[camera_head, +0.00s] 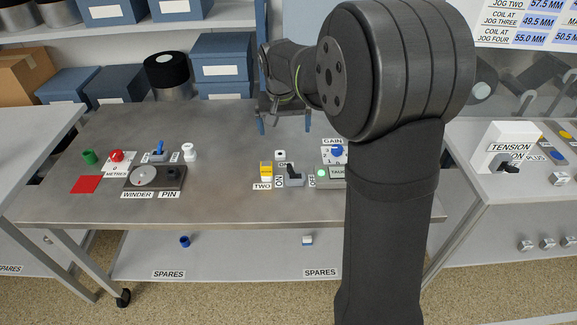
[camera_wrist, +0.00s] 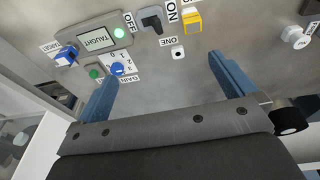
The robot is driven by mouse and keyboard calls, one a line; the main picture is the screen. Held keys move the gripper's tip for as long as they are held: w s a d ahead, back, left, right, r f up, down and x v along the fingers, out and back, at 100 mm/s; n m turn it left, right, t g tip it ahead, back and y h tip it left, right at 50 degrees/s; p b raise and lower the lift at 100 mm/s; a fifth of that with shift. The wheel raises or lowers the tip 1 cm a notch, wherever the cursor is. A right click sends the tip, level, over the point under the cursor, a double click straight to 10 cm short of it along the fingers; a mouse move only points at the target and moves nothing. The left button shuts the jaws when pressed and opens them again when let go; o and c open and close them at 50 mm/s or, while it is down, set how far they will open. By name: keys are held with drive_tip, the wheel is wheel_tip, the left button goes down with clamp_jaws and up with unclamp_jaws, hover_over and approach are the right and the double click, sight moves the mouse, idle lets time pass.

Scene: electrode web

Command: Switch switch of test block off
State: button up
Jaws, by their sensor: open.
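A dark rocker-like switch (camera_head: 294,176) stands on the bench between an ON label on its left and an OFF label on its right. Its raised part appears to lean toward ON. No label reading "test block" is legible. It also shows at the top of the wrist view (camera_wrist: 151,20), between the OFF and ON labels. My gripper (camera_head: 284,123) is open and empty, above the back of the bench, behind the switch and apart from it. Its two blue fingers are spread in the wrist view (camera_wrist: 163,70).
A yellow block (camera_head: 266,171) labelled TWO stands left of the switch, a TAUGHT display (camera_wrist: 91,41) and blue GAIN knob (camera_head: 337,151) right. Farther left are a blue-lever switch (camera_head: 159,151), a red button (camera_head: 116,156) and a winder (camera_head: 144,177). A TENSION switch (camera_head: 509,167) stands right.

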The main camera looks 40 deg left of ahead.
drive_tip(key=shift+s+r, duration=0.1)
drive_tip(key=shift+r, duration=0.25)
